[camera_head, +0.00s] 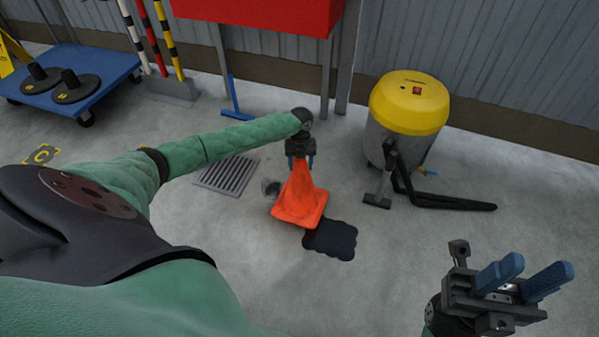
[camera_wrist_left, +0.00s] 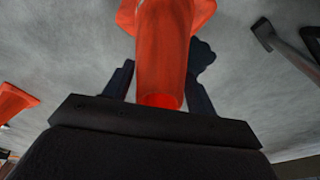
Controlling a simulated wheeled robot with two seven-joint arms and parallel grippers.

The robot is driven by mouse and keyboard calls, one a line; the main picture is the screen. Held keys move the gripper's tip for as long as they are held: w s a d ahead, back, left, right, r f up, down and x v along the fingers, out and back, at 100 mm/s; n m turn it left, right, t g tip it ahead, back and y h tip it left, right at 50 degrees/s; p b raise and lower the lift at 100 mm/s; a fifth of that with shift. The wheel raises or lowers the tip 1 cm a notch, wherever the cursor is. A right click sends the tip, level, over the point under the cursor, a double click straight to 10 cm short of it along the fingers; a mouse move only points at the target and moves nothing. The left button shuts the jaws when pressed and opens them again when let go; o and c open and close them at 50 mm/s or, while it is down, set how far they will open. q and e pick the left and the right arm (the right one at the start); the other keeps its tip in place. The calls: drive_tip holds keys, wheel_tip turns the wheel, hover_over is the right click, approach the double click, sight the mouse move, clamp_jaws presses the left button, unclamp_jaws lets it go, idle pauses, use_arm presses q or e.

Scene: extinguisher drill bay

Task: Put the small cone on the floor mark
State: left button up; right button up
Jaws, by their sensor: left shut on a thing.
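The small orange cone (camera_head: 302,198) hangs point up and a little tilted from my left gripper (camera_head: 300,160), which is shut on its top. In the left wrist view the cone (camera_wrist_left: 163,55) runs away from between the two fingers, with its base at the far end. I cannot tell how far its base is above the floor. A yellow and black floor mark with a letter C (camera_head: 41,155) lies at the far left, well apart from the cone. My right gripper (camera_head: 532,272) is open and empty at the lower right.
A dark patch (camera_head: 332,240) lies on the floor beside the cone. A floor grate (camera_head: 227,176) is left of it. A yellow-topped vacuum (camera_head: 408,105) stands right. A blue trolley (camera_head: 105,68) is upper left. Another orange object (camera_wrist_left: 14,103) shows in the left wrist view.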

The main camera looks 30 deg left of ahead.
sight(300, 183)
use_arm(q)
drive_tip(key=shift+w+a+f, duration=0.2)
drive_tip(key=shift+a+f, duration=0.05)
drive_tip(key=shift+a, duration=0.05)
drive_tip(key=shift+f+b, duration=0.6)
drive_tip(key=shift+f, duration=1.4)
drive_tip(key=o, duration=1.4)
drive_tip(key=shift+o, duration=0.2)
drive_tip(key=shift+r, duration=0.1)
